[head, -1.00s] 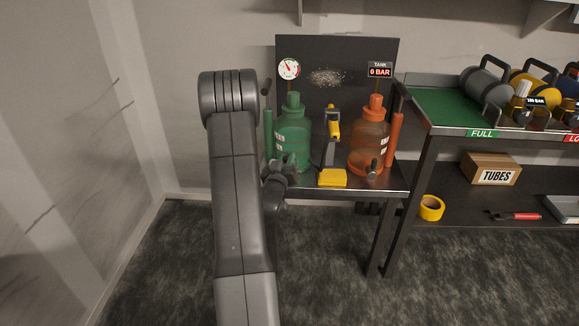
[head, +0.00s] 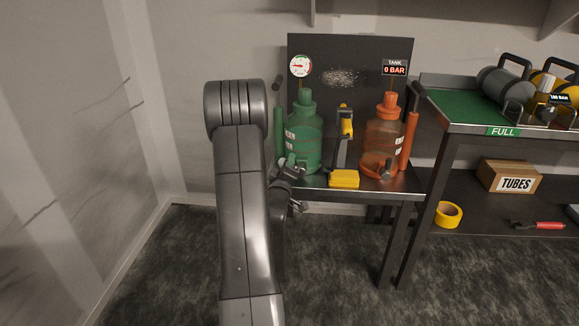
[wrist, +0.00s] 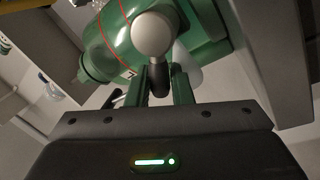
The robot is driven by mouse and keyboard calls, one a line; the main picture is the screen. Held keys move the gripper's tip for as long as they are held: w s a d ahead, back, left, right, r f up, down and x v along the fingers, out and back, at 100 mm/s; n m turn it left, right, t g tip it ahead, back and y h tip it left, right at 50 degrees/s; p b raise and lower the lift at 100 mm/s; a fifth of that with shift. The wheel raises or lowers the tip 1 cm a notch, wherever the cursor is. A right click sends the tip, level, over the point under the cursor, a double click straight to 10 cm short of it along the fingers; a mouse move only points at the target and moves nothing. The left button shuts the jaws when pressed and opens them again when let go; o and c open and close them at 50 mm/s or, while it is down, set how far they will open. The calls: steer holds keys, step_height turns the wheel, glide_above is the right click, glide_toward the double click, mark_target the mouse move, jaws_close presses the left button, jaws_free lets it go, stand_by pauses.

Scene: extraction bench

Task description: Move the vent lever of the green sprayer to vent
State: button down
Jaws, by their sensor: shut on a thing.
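In the wrist view the green sprayer (wrist: 110,45) fills the upper part. A grey rounded fitting (wrist: 152,35) shows there, with the dark vent lever (wrist: 158,82) below it. My gripper (wrist: 159,88) is shut on the lever, one finger at each side. In the head view my gripper (head: 291,172) is low at the front of the green sprayer, and the lever's exact angle cannot be told.
An orange sprayer (head: 382,140) stands to the right, with a yellow foot pedal (head: 344,179) between the two. A round gauge (head: 300,66) and a display reading 0 BAR (head: 395,70) are on the dark back panel. A shelf with tanks (head: 503,92) stands farther right.

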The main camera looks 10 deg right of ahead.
steer(key=shift+f, duration=0.1)
stand_by(0.3)
steer(key=c, duration=1.3)
jaws_free()
steer(key=shift+a, duration=0.1)
steer(key=shift+c, duration=0.2)
steer(key=p+v, duration=0.1)
steer(key=v, duration=1.2)
steer(key=shift+s+p, duration=0.35)
steer(key=shift+w+a, duration=0.1)
